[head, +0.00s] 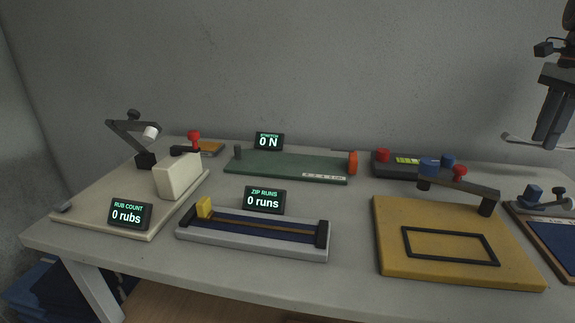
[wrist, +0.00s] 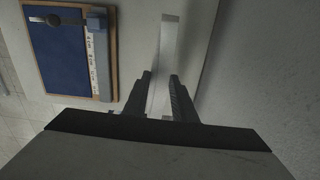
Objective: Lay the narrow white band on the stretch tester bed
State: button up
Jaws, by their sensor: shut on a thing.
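My gripper (head: 545,142) is at the far right of the head view, raised above the table. It is shut on the narrow white band (head: 515,139), which sticks out to the left of the fingers. In the wrist view the band (wrist: 165,62) runs lengthwise between the two dark fingers (wrist: 160,98). The stretch tester bed (head: 290,165) is a green board at the back middle of the table, with a dark post at its left and an orange-red knob at its right. Its display (head: 268,141) reads 0 N. The bed's top is bare.
A rub tester (head: 185,175) stands left, a zip rig (head: 255,238) at front middle, and a yellow board with a black frame (head: 450,210) at right. A blue board (wrist: 60,50) lies below my gripper. A dark box with red and blue knobs (head: 408,161) is right of the bed.

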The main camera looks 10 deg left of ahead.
aim_at(279, 163)
jog(key=k+j, duration=0.1)
jog(key=j, duration=1.25)
jog(key=k+j, duration=0.1)
jog(key=j, duration=1.25)
jog(key=k+u, duration=0.05)
